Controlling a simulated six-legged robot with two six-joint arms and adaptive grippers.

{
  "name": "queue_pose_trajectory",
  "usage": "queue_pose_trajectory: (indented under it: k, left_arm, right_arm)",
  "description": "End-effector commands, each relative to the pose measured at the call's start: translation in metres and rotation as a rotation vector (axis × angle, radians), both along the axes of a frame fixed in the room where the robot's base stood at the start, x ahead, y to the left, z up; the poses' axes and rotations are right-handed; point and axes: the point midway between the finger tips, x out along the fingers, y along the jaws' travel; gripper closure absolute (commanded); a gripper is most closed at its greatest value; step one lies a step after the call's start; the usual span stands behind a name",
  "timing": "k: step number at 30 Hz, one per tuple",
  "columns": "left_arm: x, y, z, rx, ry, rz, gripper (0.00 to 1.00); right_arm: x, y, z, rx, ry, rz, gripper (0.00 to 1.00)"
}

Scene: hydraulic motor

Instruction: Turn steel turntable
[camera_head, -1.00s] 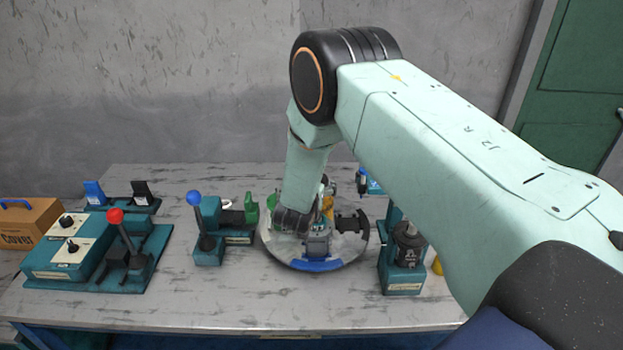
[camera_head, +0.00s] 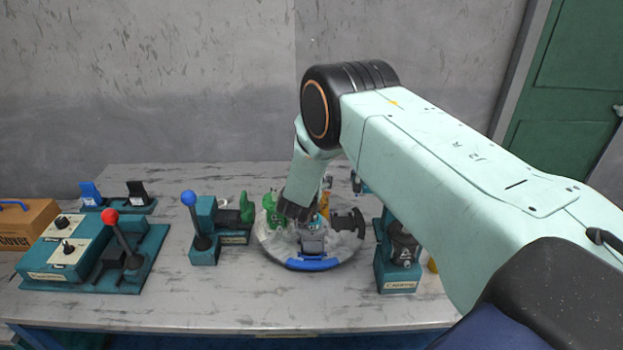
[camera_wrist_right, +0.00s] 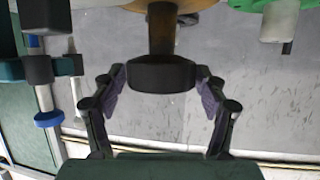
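The steel turntable (camera_head: 265,247) is a round, shiny disc on the table in the head view. It has a blue rim section (camera_head: 313,264) at the front, and green, orange and black fixtures stand on it. My right arm comes in from the right and its wrist is over the turntable's back half, hiding part of it; the gripper is mostly hidden there. In the right wrist view my right gripper (camera_wrist_right: 161,82) has its fingers spread on either side of a black block (camera_wrist_right: 162,77) on a brown post (camera_wrist_right: 162,28). Contact with the block is unclear. My left gripper is out of view.
A blue-knobbed lever unit (camera_head: 203,240) stands left of the turntable, and a teal unit with a black cylinder (camera_head: 398,270) stands close on its right. A red-knobbed control box (camera_head: 70,250) and a cardboard box (camera_head: 30,222) are further left. The table's front strip is clear.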

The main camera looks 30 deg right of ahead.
Motion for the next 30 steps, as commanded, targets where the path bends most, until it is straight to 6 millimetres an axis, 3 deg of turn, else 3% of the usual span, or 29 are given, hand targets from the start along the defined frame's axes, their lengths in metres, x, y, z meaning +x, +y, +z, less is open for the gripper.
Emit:
queue_pose_trajectory:
  k: [23,30]
  left_arm:
    - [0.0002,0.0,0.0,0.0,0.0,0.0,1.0]
    - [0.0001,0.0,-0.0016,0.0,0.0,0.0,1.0]
  right_arm:
    - [0.0003,0.0004,0.0008,0.0,-0.002,0.001,0.96]
    - [0.001,0.0007,0.0007,0.0,-0.003,-0.004,0.96]
